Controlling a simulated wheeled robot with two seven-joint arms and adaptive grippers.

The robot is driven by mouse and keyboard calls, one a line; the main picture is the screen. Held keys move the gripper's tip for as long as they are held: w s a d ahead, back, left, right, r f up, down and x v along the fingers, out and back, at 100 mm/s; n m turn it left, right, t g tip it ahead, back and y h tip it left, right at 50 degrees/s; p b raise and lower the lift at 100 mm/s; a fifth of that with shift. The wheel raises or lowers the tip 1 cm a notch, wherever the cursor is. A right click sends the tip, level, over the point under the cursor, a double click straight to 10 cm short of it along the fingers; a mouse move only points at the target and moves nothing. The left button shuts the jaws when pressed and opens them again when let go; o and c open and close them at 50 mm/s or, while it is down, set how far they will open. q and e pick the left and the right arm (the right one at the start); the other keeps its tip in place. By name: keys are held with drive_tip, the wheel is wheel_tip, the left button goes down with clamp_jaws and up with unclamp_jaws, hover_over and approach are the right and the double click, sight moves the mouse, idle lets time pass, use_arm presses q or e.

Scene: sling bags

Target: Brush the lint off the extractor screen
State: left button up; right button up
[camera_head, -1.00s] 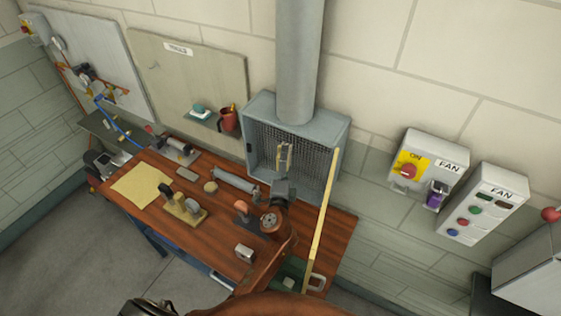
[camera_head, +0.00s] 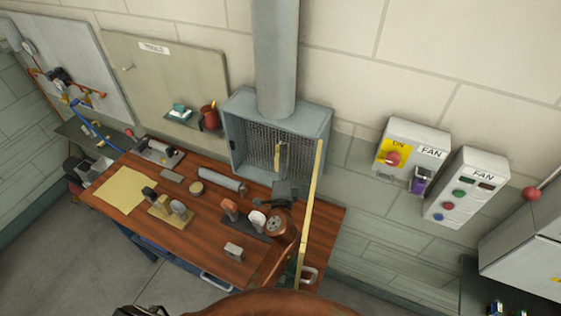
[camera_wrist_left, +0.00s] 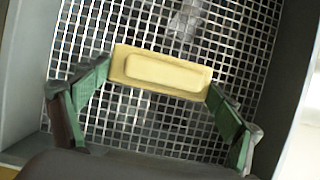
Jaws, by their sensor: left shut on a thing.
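The extractor screen (camera_head: 258,144) is a metal mesh inside a grey hood box below a round duct. In the left wrist view the mesh (camera_wrist_left: 230,115) fills the background, with pale grey lint-like patches (camera_wrist_left: 185,20) above the brush and fainter ones below it. My left gripper (camera_head: 282,158) is in front of the screen. Its green-padded fingers are shut on the two ends of a yellow brush block (camera_wrist_left: 160,72). The block lies across the mesh; its bristles are hidden, so I cannot tell whether they touch. My right gripper is not in view.
A wooden bench (camera_head: 215,227) below holds several tools and a yellow cloth (camera_head: 122,190). A long yellow strip (camera_head: 312,200) stands just right of the hood. Fan boxes (camera_head: 412,148) are on the wall at right. A red mug (camera_head: 209,117) sits on a shelf left of the hood.

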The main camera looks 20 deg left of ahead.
use_arm(q)
drive_tip(key=shift+w+a+r+p, duration=0.2)
drive_tip(key=shift+a+p, duration=0.25)
drive_tip(key=shift+a, duration=0.7)
drive_tip(key=shift+w+a+r+p, duration=0.15)
drive_tip(key=shift+a+r+p, duration=0.25)
drive_tip(key=shift+a, duration=0.8)
drive_tip(key=shift+w+a+r+p, duration=0.15)
drive_tip(key=shift+a+p, duration=0.35)
drive_tip(key=shift+a, duration=0.65)
drive_tip(key=shift+w+a+p, duration=0.15)
drive_tip(key=shift+a+p, duration=0.05)
drive_tip(key=shift+a, duration=0.7)
drive_tip(key=shift+w+a+p, duration=0.15)
drive_tip(key=shift+a, duration=0.7)
drive_tip(key=shift+s+a, duration=0.1)
drive_tip(key=shift+s, duration=0.4)
drive_tip(key=shift+s+a+p, duration=0.15)
drive_tip(key=shift+s+p, duration=0.15)
drive_tip(key=shift+s, duration=0.95)
drive_tip(key=shift+s+a+p, duration=0.1)
drive_tip(key=shift+s+p, duration=0.15)
drive_tip(key=shift+s, duration=0.95)
